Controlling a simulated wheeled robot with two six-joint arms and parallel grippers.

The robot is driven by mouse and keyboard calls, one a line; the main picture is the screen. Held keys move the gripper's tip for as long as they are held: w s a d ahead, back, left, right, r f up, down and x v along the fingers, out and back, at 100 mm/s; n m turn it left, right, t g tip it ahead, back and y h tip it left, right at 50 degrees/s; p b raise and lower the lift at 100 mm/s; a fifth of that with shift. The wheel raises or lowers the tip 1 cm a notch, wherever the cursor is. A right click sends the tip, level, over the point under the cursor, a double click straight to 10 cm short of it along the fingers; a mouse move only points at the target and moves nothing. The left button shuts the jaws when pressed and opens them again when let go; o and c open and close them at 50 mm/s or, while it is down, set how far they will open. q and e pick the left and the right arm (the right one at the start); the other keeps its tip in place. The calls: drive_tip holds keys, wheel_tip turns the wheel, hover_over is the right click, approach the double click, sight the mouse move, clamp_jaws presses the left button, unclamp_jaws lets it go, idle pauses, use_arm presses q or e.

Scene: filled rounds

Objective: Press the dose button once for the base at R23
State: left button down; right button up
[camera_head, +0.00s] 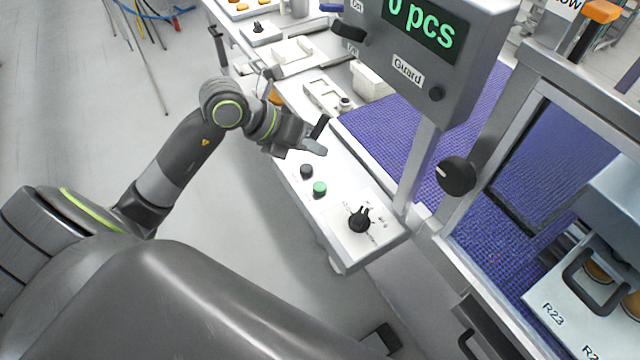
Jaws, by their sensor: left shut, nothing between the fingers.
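A white control panel (315,233) runs along the front of the conveyor. It carries a black button (306,171), a green button (320,188) and a black rotary knob (359,219) with small print beside it that I cannot read. My left gripper (319,139) is shut and empty, above the panel just beyond the black button; it appears apart from the buttons. A white tray marked R23 (556,313) stands at the lower right behind the frame, with round golden bases (597,271) partly hidden by a black handle. My right gripper is not in view.
A grey display box (462,62) reading "0 pcs" and labelled Girard stands on a post right of the panel. A purple belt (385,133) runs behind. A metal frame with a black knob (456,176) stands at right. The floor at left is mostly clear.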

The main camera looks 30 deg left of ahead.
use_arm(q)
drive_tip(key=b, duration=0.6)
hover_over(314, 187)
wheel_tip(314, 187, down, 8)
drive_tip(key=shift+d+r, duration=0.1)
drive_tip(key=shift+r, duration=0.1)
drive_tip(key=shift+f+b, duration=0.45)
drive_tip(key=shift+f, duration=0.15)
idle(1.1)
drive_tip(key=shift+f+b, duration=0.4)
drive_tip(key=shift+b, duration=0.05)
drive_tip(key=shift+f+b, duration=0.55)
drive_tip(key=shift+f, duration=0.05)
idle(0.5)
drive_tip(key=shift+r, duration=0.15)
drive_tip(key=shift+r+p, duration=0.75)
drive_tip(key=shift+r, duration=0.1)
